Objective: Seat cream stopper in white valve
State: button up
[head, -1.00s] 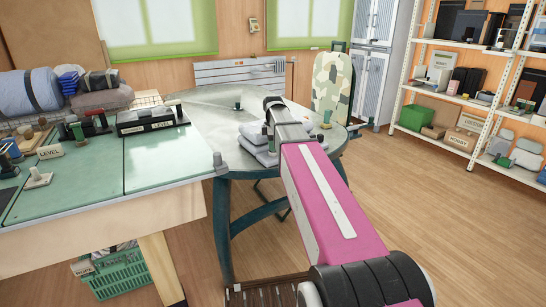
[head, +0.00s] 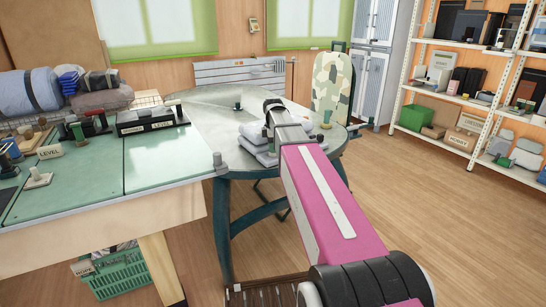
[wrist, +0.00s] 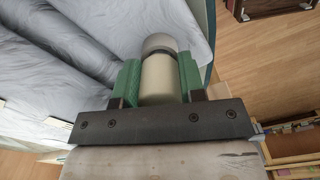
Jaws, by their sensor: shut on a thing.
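My gripper (wrist: 160,74) is shut, its two green fingers on either side of a cream cylinder that looks like the cream stopper (wrist: 159,80). A dark ring and a rounded pale grey end (wrist: 159,43) show beyond the cream part in the wrist view; I cannot tell whether this end belongs to the stopper. In the head view my arm reaches over the round grey table, hiding the fingers and the stopper. A small white fitting (head: 38,178) stands on the green-topped bench at left; I cannot tell whether it is the white valve.
Folded grey cloth (head: 258,150) lies on the round table (head: 205,105), under and beside my arm; it also shows in the wrist view (wrist: 60,50). The green-topped bench (head: 155,160) holds labelled blocks and small fittings. Shelves stand at right, with open floor before them.

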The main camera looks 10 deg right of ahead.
jog(key=shift+f, duration=0.1)
jog(key=o, duration=1.2)
notch_tip(320, 180, up, 11)
jog(key=shift+f, duration=0.1)
